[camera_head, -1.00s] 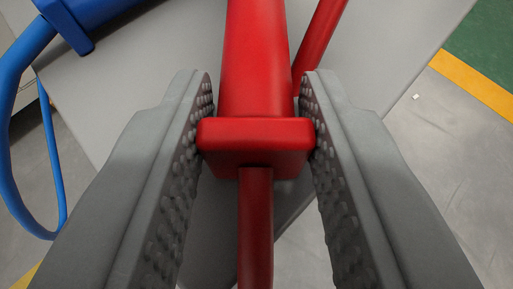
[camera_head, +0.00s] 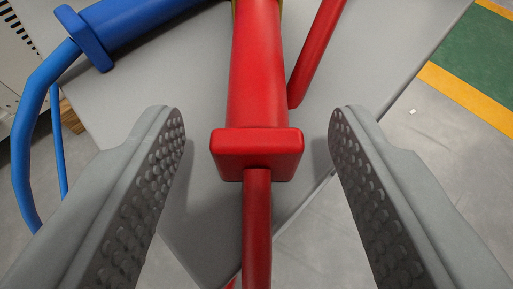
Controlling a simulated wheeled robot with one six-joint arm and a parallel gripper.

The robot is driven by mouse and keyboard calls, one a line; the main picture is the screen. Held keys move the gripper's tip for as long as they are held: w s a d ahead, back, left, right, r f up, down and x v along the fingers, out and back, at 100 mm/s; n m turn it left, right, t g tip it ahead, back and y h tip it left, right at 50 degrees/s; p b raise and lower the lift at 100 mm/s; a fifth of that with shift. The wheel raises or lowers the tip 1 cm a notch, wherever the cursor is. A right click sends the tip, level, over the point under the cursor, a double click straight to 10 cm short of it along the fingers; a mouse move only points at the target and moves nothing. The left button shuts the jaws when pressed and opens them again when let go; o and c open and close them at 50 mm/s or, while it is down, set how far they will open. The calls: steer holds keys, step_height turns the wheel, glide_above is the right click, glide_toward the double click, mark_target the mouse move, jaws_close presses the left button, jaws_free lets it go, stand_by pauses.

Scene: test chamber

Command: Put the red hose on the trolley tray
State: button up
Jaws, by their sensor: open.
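The red hose (camera_head: 258,90) lies on a flat grey surface (camera_head: 180,90) in the middle of the view. It has a thick body, a square block at its near end and a thinner tube running toward me past the surface's edge. My gripper (camera_head: 258,130) is open, with one finger on each side of the red block and a clear gap on both sides. It holds nothing. I cannot tell for certain whether the grey surface is the trolley tray.
A blue hose (camera_head: 140,20) lies at the upper left, its thin tube looping over the surface's left edge. A grey vented cabinet (camera_head: 22,50) stands at the far left. Concrete floor (camera_head: 440,150) with yellow and green markings is at right.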

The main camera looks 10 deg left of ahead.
steer(key=v, duration=1)
steer(key=shift+s, duration=0.2)
steer(key=shift+r, duration=0.1)
steer(key=s+d+r+m+t+h, duration=0.1)
steer(key=s+r, duration=0.5)
steer(key=r, duration=0.5)
steer(key=s+r+t+h, duration=0.1)
steer(key=s+r, duration=0.4)
steer(key=r, duration=0.6)
steer(key=s+r+t, duration=0.1)
steer(key=s+r, duration=0.6)
steer(key=s, duration=0.3)
steer(key=s+r+t, duration=0.1)
steer(key=s+r, duration=0.6)
steer(key=s, duration=0.3)
steer(key=shift+s+r+m, duration=0.2)
steer(key=shift+s+m, duration=0.15)
steer(key=shift+m, duration=0.05)
steer(key=shift+a, duration=0.2)
